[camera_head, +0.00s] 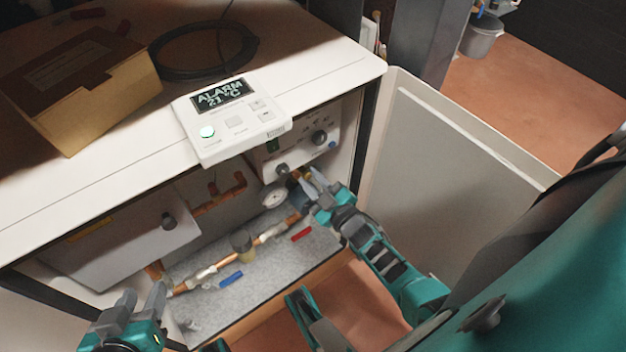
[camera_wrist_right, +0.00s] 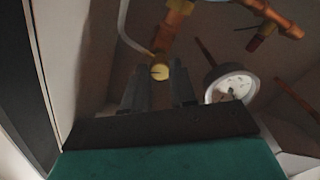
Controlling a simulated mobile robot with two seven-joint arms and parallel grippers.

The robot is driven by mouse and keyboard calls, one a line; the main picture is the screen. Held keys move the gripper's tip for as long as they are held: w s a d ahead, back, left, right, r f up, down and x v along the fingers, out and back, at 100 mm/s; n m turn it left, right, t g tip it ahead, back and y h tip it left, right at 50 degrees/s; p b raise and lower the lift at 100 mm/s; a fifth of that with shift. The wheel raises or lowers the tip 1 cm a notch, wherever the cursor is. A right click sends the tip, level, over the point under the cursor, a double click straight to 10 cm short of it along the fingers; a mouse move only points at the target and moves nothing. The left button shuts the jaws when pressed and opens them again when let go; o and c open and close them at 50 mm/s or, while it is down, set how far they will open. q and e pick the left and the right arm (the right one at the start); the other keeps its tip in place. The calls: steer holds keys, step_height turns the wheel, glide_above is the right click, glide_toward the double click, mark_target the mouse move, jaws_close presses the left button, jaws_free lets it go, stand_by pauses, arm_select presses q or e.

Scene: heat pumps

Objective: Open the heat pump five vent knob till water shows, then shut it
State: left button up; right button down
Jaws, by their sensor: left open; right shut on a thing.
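The brass vent knob (camera_wrist_right: 160,72) shows in the right wrist view as a small round yellowish end with a dark slot, between the two fingertips of my right gripper (camera_wrist_right: 158,85). In the head view my right gripper (camera_head: 309,181) reaches into the open heat pump, beside the round pressure gauge (camera_head: 273,197), and its fingers hide most of the knob. It is shut on the knob. No water can be made out at the knob. My left gripper (camera_head: 143,297) is open and empty at the lower left, in front of the cabinet.
A control panel (camera_head: 232,133) on the cabinet front reads ALARM 21 °C with a green light. Copper pipes with a blue lever (camera_head: 231,281) and a red lever (camera_head: 300,234) lie below. A cardboard box (camera_head: 110,110) and coiled black cable sit on top. The cabinet door stands open at right.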

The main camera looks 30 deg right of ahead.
stand_by(0.4)
steer(key=c, duration=0.9)
jaws_free()
